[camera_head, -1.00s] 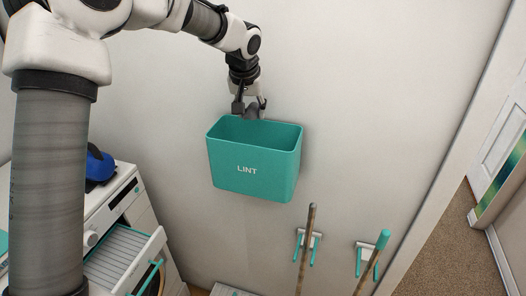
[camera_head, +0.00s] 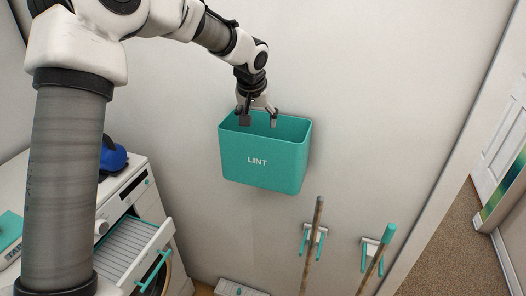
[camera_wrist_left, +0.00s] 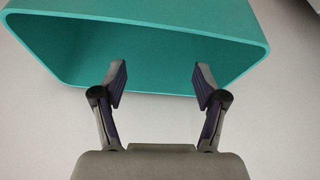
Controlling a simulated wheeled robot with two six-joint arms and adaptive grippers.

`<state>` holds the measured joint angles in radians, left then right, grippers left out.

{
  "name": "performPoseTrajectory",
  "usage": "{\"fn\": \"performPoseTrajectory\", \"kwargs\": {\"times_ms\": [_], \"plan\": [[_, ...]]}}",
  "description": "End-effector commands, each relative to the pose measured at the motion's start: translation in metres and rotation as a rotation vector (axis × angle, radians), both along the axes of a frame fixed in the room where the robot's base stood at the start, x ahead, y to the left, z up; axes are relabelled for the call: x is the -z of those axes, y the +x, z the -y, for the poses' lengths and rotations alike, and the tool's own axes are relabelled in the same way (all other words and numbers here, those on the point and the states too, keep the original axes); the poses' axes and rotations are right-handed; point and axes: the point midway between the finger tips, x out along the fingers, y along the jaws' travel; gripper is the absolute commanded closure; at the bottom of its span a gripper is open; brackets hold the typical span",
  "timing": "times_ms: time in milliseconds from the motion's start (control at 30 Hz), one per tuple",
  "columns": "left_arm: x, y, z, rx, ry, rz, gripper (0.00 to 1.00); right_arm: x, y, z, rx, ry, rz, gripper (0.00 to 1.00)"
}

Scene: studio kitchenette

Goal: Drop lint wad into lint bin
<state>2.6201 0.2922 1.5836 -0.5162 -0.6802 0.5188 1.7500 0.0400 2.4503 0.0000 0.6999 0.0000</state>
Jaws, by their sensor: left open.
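The teal lint bin (camera_head: 258,172), marked LINT, is on the pale wall in the head view, with its open top facing up. In the left wrist view, its rim and inner wall (camera_wrist_left: 160,45) fill the upper part. My left gripper (camera_head: 259,120) is over the bin's mouth, with its fingertips at about the height of the rim. It is open, and in the left wrist view (camera_wrist_left: 159,78) its two fingers are wide apart with nothing between them. I see no lint wad in either view; the bin's floor is hidden. My right gripper is not in view.
A white machine with a pulled-out teal drawer (camera_head: 130,250) stands at lower left, with a blue object (camera_head: 113,156) on top. Two poles hang on wall hooks (camera_head: 315,232) at lower right. The wall right of the bin is clear.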

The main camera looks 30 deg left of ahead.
Motion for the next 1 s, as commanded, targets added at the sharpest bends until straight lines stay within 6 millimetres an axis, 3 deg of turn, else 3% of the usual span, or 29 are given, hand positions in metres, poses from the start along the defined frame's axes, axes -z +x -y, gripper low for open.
{"fn": "performPoseTrajectory", "kwargs": {"times_ms": [167,600,1000], "plan": [[-0.013,-0.005,0.002,0.000,0.001,0.002,0.28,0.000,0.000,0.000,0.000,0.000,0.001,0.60],[-0.104,-0.044,0.016,0.000,0.002,0.006,0.28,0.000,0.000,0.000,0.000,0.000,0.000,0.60],[-0.113,-0.048,0.017,-0.001,0.000,0.003,0.28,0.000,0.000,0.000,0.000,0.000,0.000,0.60]]}}
